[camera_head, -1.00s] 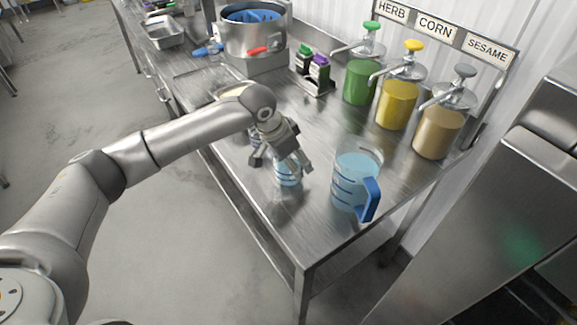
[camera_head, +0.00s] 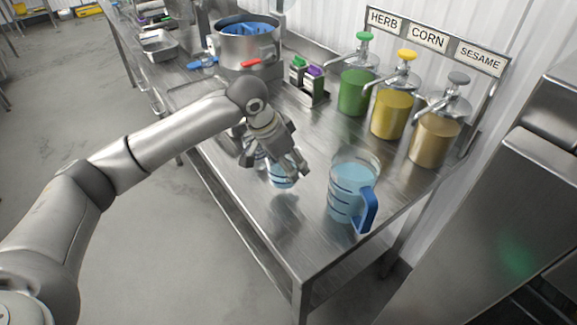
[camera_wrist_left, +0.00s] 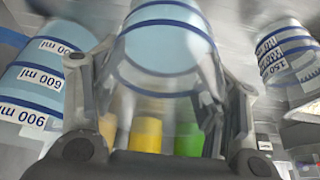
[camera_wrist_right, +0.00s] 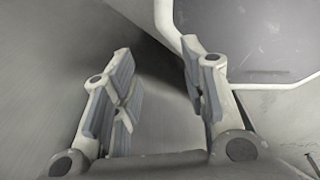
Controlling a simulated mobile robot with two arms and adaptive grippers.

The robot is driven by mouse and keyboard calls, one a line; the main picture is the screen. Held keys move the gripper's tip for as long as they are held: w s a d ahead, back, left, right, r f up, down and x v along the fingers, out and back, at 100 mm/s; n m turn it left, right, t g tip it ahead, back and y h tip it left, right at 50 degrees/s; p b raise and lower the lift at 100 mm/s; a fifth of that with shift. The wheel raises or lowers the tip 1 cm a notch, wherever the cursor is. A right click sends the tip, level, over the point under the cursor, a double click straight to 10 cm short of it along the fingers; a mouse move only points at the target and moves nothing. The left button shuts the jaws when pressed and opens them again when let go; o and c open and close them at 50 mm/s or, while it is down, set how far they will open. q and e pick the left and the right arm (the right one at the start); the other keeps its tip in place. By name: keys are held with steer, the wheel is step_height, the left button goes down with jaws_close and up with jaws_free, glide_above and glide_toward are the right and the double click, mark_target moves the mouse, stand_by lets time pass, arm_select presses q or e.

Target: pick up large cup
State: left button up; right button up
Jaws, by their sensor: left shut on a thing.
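A clear cup of pale blue liquid with dark blue bands, which I take for the large cup (camera_head: 283,175), is between the fingers of my left gripper (camera_head: 276,166). The fingers are shut on its sides and partly hide it. In the left wrist view the cup (camera_wrist_left: 165,45) fills the space between the fingers, tilted in the picture and slightly blurred. I cannot tell whether its base is clear of the steel table (camera_head: 270,222). My right gripper (camera_wrist_right: 160,95) shows only in the right wrist view, open and empty, away from the cups.
A larger blue-handled measuring jug (camera_head: 345,190) stands close right of the held cup. A smaller 150 ml cup (camera_wrist_left: 285,60) is on its other side. Pump jars (camera_head: 392,112), a bottle holder (camera_head: 312,95) and a round steel pot (camera_head: 243,48) stand behind. The table's front corner is bare.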

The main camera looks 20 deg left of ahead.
arm_select(q)
steer(key=s+r, duration=0.3)
steer(key=r, duration=0.1)
steer(key=shift+s+d+b, duration=0.1)
steer(key=shift+d+b, duration=0.15)
steer(key=shift+b, duration=0.05)
steer(key=s+r, duration=0.1)
steer(key=s, duration=0.2)
steer(key=s+d+r+b, duration=0.1)
steer(key=s, duration=0.1)
steer(key=shift+s+r, duration=0.3)
steer(key=shift+s, duration=0.05)
steer(key=shift+s+a+f+n+t+y, duration=0.15)
steer(key=shift+s+a+f+n+y, duration=0.3)
steer(key=shift+s+a+f+n, duration=0.65)
steer(key=shift+s+a+f+n+t+y, duration=0.3)
steer(key=shift+f+n+y, duration=0.3)
steer(key=shift+n, duration=0.9)
steer(key=shift+s+a+f+n+t+y, duration=0.1)
steer(key=shift+s+a+f+n+y, duration=0.25)
steer(key=shift+s+a+f+n, duration=0.6)
arm_select(e)
steer(key=shift+f, duration=1)
arm_select(q)
steer(key=shift+w+n, duration=0.35)
arm_select(e)
steer(key=shift+c, duration=0.5)
steer(key=shift+a, duration=0.1)
